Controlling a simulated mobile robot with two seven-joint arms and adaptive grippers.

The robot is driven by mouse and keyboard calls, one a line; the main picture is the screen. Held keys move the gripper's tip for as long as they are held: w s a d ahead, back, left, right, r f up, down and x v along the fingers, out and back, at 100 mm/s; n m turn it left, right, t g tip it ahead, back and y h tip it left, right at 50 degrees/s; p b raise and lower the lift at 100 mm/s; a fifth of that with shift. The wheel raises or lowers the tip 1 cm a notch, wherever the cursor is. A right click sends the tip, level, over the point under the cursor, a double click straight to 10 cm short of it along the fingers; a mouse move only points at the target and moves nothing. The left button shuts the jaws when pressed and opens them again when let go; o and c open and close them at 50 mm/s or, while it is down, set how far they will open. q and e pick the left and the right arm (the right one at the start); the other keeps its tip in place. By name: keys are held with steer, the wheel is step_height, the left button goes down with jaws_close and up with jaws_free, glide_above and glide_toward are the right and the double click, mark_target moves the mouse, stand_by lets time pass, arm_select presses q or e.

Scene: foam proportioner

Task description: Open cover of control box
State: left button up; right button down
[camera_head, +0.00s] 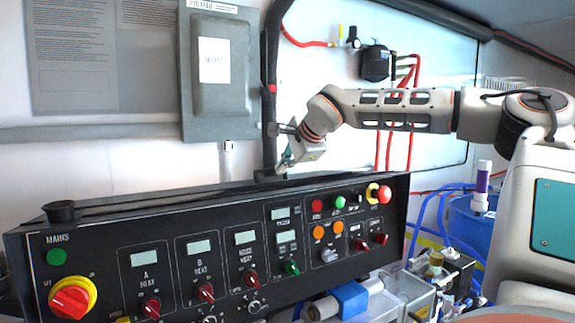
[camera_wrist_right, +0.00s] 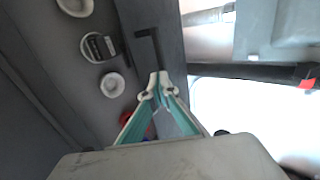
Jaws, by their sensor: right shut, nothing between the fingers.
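A black control box (camera_head: 225,255) with switches, displays and lamps fills the lower part of the head view. Its long narrow top edge runs along the back, with a small black block (camera_head: 268,175) on it. A grey wall box (camera_head: 216,75) with a white label hangs above, its front cover closed. My left gripper is not in view.
A black hose (camera_head: 269,100) runs down the wall beside the grey wall box. Red lines (camera_head: 413,110) and a black fitting (camera_head: 375,63) are on the wall behind my right arm. Blue tubing and a blue drum (camera_head: 470,225) stand at the right.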

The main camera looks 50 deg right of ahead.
steer(key=shift+w+d+f+p, duration=0.15)
steer(key=shift+w+d, duration=0.1)
steer(key=shift+w, duration=0.5)
steer(key=shift+w+d+f+p, duration=0.1)
steer(key=shift+w+d+p, duration=0.1)
steer(key=shift+w, duration=0.55)
steer(key=shift+w+d+f+p, duration=0.15)
steer(key=shift+w+d, duration=0.1)
steer(key=shift+w, duration=0.5)
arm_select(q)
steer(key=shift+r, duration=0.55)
arm_select(e)
steer(key=shift+s, duration=0.15)
